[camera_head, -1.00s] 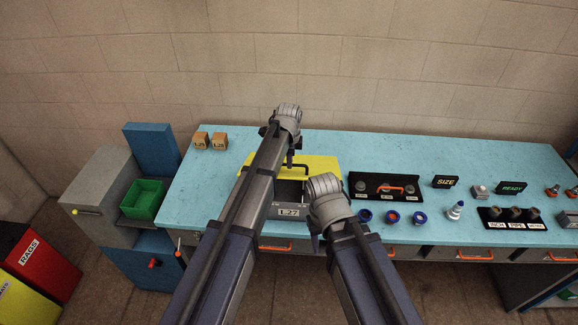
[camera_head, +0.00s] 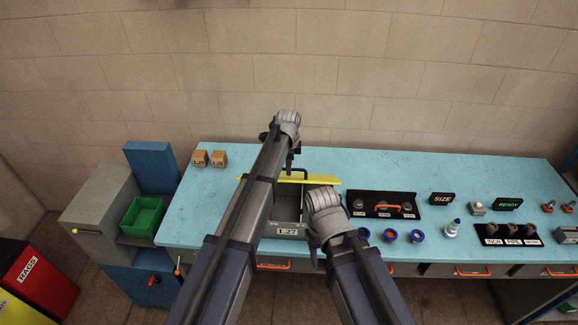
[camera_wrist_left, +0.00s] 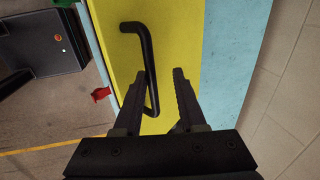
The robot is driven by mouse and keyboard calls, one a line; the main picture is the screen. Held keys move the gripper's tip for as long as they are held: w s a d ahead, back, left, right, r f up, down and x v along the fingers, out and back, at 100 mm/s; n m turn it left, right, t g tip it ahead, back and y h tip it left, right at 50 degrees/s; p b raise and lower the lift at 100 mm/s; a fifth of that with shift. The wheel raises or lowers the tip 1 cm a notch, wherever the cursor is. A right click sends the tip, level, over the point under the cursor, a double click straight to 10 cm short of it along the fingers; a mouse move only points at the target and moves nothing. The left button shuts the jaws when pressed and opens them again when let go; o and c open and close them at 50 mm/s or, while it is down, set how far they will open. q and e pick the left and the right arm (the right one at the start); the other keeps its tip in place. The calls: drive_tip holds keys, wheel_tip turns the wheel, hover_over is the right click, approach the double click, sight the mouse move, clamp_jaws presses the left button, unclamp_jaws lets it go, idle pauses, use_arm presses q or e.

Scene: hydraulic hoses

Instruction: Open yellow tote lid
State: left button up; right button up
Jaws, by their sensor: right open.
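The grey tote (camera_head: 287,232) stands at the front of the blue bench with a label on its front. Its yellow lid (camera_head: 322,182) is raised at the back and shows almost edge-on; the open inside is partly visible. In the left wrist view, a black bar handle (camera_wrist_left: 148,60) stands on the yellow lid face (camera_wrist_left: 180,50). My left gripper (camera_wrist_left: 160,75) has its fingers apart on either side of part of the handle, with gaps showing; it is high behind the tote in the head view (camera_head: 291,162). My right gripper (camera_head: 316,252) is at the tote's right front, its fingers mostly hidden.
A green bin (camera_head: 143,217) is left of the bench. A wall stands behind.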

use_arm(q)
drive_tip(key=shift+o, duration=0.2)
drive_tip(key=shift+s+r, duration=0.15)
drive_tip(key=shift+s, duration=0.1)
drive_tip(key=s+f+b, duration=0.9)
drive_tip(key=f+b, duration=0.3)
drive_tip(key=f, duration=0.1)
wheel_tip(320, 180, up, 9)
drive_tip(key=s+p, duration=0.1)
drive_tip(key=p, duration=0.7)
drive_tip(key=s+f+n+g+b, duration=0.1)
drive_tip(key=s+f+n+b, duration=0.9)
drive_tip(key=s, duration=0.6)
drive_tip(key=shift+f+g+y+b, duration=0.3)
drive_tip(key=shift+f+y+b, duration=0.1)
drive_tip(key=shift+f+b, duration=0.7)
drive_tip(key=shift+f, duration=0.1)
